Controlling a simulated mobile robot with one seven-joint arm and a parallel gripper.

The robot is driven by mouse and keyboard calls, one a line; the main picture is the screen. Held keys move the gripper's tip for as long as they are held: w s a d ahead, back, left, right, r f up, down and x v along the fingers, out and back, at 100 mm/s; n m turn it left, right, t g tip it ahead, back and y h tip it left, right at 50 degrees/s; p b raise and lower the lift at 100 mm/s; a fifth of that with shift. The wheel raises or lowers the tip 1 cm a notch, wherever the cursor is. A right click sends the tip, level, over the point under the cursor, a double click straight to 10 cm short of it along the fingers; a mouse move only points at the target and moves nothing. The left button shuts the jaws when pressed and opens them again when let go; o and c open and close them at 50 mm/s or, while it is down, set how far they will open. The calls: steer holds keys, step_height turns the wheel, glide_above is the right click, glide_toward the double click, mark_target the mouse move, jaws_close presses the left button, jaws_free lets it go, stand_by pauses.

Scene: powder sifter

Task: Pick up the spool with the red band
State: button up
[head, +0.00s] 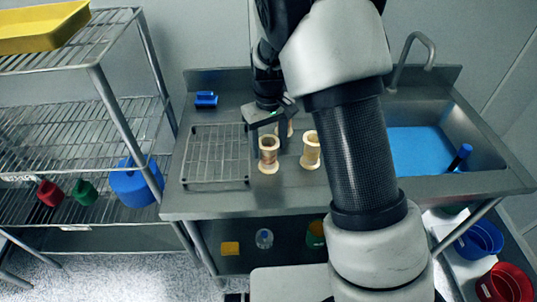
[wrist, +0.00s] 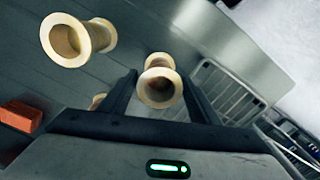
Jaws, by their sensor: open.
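Several pale wooden spools stand on the steel counter. The front left spool (head: 268,158) has a reddish-brown tint around its middle, perhaps the red band. A second spool (head: 311,152) stands to its right, partly against my arm. A third spool (head: 289,129) is mostly hidden behind my gripper. My gripper (head: 266,136) is open and points down just behind the front left spool. In the wrist view one spool (wrist: 160,86) shows between the open fingers, another spool (wrist: 80,40) at upper left, and a sliver of a third low down. I cannot tell whether the fingers touch any spool.
A wire rack (head: 217,155) lies left of the spools on the counter (head: 275,200). A blue item (head: 206,99) sits behind it. A sink (head: 480,140) with a blue bottom is at right. Wire shelves (head: 80,110) stand at left. An orange-red block (wrist: 20,115) shows in the wrist view.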

steer(key=shift+f, duration=0.1)
steer(key=shift+c, duration=0.3)
steer(key=c, duration=0.9)
